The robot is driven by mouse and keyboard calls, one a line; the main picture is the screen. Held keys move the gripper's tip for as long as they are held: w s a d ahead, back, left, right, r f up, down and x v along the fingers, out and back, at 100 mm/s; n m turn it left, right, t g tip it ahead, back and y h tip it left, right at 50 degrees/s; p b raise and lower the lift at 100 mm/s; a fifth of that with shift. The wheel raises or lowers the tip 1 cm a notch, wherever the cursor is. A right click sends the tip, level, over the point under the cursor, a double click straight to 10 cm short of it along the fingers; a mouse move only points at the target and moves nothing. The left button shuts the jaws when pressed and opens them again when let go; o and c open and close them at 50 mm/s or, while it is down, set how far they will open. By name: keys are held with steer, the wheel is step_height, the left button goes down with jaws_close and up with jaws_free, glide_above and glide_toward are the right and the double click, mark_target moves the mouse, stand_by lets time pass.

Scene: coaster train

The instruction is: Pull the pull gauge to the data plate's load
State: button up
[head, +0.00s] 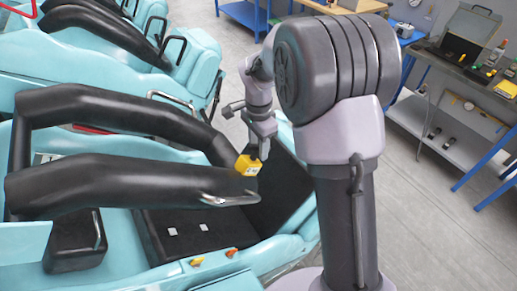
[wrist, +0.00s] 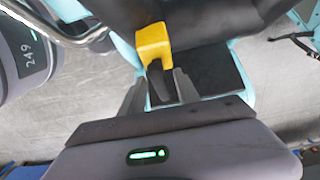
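The yellow pull gauge (head: 248,165) is at the end of the near black lap bar (head: 110,184), beside the bent metal grab handle (head: 230,199). I cannot tell whether it is hooked to the bar. My gripper (head: 262,148) is just above the gauge in the head view. In the wrist view the gauge's yellow body (wrist: 153,42) points away from me, and its black grip stands between the fingers of my gripper (wrist: 160,88). The fingers appear closed on that grip. The gauge's reading is too small to read. I cannot make out a data plate.
The turquoise coaster car (head: 255,255) surrounds the black seat, with orange and yellow parts on its near edge. A second lap bar (head: 120,115) lies behind. A workbench (head: 465,75) with a case and tools stands at the right. The grey floor between is clear.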

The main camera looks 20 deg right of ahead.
steer(key=shift+f, duration=0.3)
steer(key=shift+c, duration=0.2)
jaws_close()
steer(key=shift+r, duration=0.1)
stand_by(1.0)
